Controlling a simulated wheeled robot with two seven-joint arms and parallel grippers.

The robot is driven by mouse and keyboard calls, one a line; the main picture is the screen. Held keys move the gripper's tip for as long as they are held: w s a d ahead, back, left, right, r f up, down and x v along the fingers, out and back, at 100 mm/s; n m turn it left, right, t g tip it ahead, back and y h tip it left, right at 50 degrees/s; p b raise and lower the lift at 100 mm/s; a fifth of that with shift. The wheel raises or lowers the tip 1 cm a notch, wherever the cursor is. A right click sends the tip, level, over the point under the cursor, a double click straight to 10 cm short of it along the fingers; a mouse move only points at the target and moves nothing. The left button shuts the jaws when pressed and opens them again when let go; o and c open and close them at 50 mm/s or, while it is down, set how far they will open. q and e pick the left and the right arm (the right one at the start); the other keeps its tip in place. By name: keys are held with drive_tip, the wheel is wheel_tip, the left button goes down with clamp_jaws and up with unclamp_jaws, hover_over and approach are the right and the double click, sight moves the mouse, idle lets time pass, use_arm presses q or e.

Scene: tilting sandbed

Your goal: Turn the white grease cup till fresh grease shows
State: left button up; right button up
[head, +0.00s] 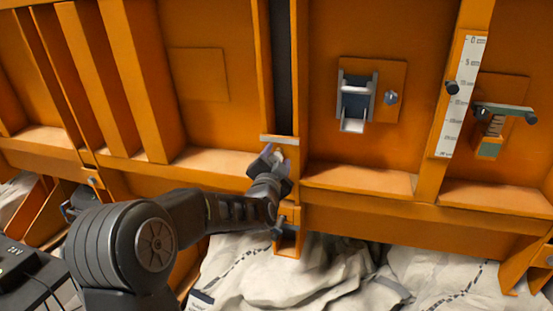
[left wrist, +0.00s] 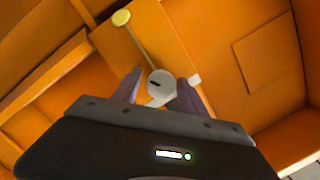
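The white grease cup (left wrist: 161,84) shows in the left wrist view as a round face with a short dark slot. A pale wing or tab sticks out behind my right-hand finger there. My left gripper (left wrist: 157,88) has one finger on each side of the cup, with what looks like a small gap to it. In the head view my left gripper (head: 268,158) is at the orange post, and the cup is mostly hidden. A thin line runs from the cup up to a yellowish disc (left wrist: 121,18). I cannot tell whether that is grease. My right gripper is not in view.
Right of the post are a grey latch on an orange plate (head: 397,73), a white scale (head: 460,100) and a grey lever with a dark knob (head: 505,111). An orange ledge (head: 358,180) runs below. White sacks (head: 285,270) lie underneath.

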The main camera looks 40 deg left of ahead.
use_arm(q)
drive_tip(key=shift+o, duration=0.2)
drive_tip(key=v, duration=0.7)
drive_tip(key=shift+s+d, duration=0.2)
drive_tip(key=shift+s, duration=0.15)
idle(0.6)
